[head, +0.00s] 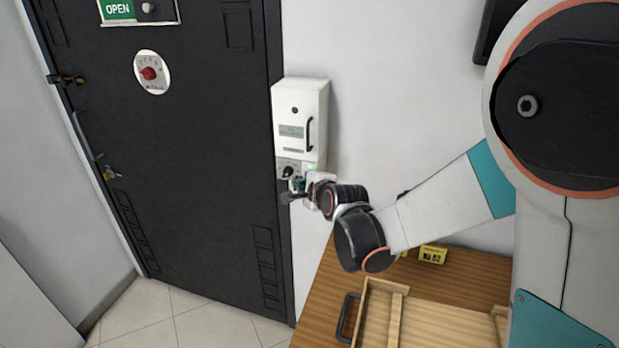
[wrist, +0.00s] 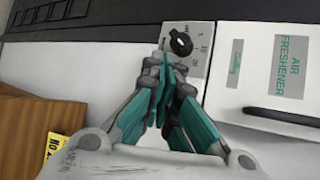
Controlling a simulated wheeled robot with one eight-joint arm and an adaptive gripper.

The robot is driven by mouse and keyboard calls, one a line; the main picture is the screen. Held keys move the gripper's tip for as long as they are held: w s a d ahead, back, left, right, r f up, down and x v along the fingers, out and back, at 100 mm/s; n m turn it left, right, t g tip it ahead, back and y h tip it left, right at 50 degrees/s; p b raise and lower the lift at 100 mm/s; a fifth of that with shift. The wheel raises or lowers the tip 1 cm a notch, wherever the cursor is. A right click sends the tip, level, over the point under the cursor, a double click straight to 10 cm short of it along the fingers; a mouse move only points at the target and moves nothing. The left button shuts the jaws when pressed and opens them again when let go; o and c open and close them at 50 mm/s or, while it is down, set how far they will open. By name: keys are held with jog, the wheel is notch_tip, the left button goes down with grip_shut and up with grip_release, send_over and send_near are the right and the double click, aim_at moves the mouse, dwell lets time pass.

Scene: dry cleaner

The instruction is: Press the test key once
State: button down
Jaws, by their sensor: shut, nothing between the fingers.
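A white air freshener unit (head: 300,110) hangs on the wall right of the dark door. Its lower grey panel carries a black knob (head: 288,171). In the wrist view the knob (wrist: 181,42) sits beside printed numbers on the grey panel (wrist: 200,50). My gripper (head: 292,190) is shut and empty at the bottom of this panel. In the wrist view its closed fingertips (wrist: 163,62) overlap the panel's lower edge, just below the knob. I cannot make out a test key; the fingers cover part of the panel. I cannot tell whether the fingertips touch it.
The dark door (head: 180,150) has a red-knobbed round dial (head: 148,73) and an OPEN sign (head: 117,10). Below my arm is a wooden table (head: 318,300) with a wooden tray (head: 379,302) and yellow number tags (head: 432,254). The unit's black handle (wrist: 285,118) sticks out.

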jog(key=shift+w+d, duration=0.1)
jog(key=shift+w, duration=0.1)
jog(key=shift+w, duration=0.2)
jog(key=shift+w+d, duration=0.2)
jog(key=shift+w, duration=0.15)
dwell(0.8)
jog(key=shift+s, duration=0.1)
jog(key=shift+s+a+b, duration=0.3)
jog(key=shift+s, duration=0.35)
jog(key=shift+s, duration=0.1)
jog(key=s, duration=0.1)
jog(key=s+a, duration=0.1)
jog(key=s, duration=0.2)
jog(key=shift+s+a, duration=0.25)
jog(key=shift+a, duration=0.05)
dwell(0.9)
